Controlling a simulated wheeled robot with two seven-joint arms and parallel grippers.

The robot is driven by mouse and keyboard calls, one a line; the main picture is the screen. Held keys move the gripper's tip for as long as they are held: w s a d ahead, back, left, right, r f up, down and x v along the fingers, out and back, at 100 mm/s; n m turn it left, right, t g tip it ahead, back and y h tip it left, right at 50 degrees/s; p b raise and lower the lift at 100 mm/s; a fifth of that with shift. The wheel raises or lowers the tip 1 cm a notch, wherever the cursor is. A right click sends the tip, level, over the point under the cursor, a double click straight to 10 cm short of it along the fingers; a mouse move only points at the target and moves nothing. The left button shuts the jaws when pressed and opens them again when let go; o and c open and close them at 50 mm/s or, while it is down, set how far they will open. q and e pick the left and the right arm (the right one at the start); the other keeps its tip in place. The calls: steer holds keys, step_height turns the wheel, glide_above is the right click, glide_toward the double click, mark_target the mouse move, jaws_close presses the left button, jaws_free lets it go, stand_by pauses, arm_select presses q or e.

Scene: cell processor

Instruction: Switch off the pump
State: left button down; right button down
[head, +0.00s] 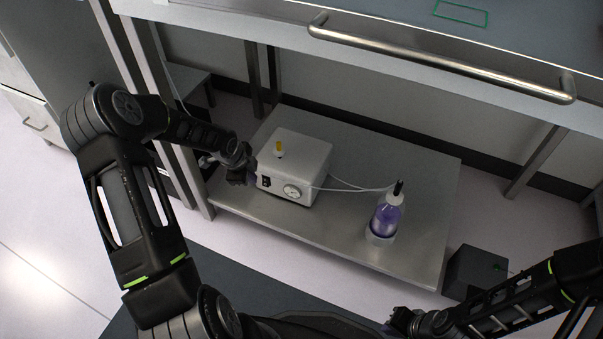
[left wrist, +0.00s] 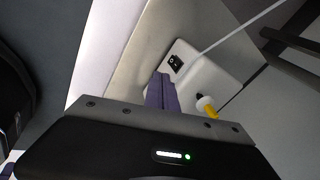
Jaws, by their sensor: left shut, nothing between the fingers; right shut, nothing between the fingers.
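The pump is a white box (head: 296,165) on the lower metal shelf, with a round dial (head: 292,191) and a black rocker switch (head: 266,182) on its front. In the left wrist view the switch (left wrist: 175,63) sits on the white front face of the pump (left wrist: 205,72). My left gripper (head: 250,178) is shut and empty, just left of the pump's front near the switch. Its purple fingers (left wrist: 162,92) point toward the switch with a small apparent gap; contact is hard to tell. My right gripper (head: 392,325) is at the bottom edge, shut and away from the pump.
A bottle with purple liquid (head: 386,218) stands on the shelf (head: 330,228), joined to the pump by a thin tube. A bench with a metal handle (head: 440,62) overhangs above. A dark box (head: 474,270) is on the floor at right.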

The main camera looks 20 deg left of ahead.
mark_target(265, 182)
arm_select(q)
steer(key=shift+s+a+f+m+g, duration=0.1)
steer(key=shift+s+a+m+g, duration=0.1)
steer(key=shift+m, duration=0.75)
steer(key=shift+s+a+f+m+g, duration=0.1)
steer(key=shift+s+m+g, duration=0.1)
steer(key=shift+m, duration=0.75)
steer(key=b+x, duration=0.2)
steer(key=x, duration=0.2)
steer(key=w+b+x, duration=0.1)
steer(key=b+x, duration=0.1)
steer(key=x, duration=0.2)
steer(key=w+b+x, duration=0.1)
steer(key=b+x, duration=0.1)
steer(key=x, duration=0.2)
steer(key=shift+w+a+r, duration=0.2)
steer(key=shift+w+r, duration=0.05)
steer(key=shift+r, duration=0.15)
steer(key=shift+w, duration=0.45)
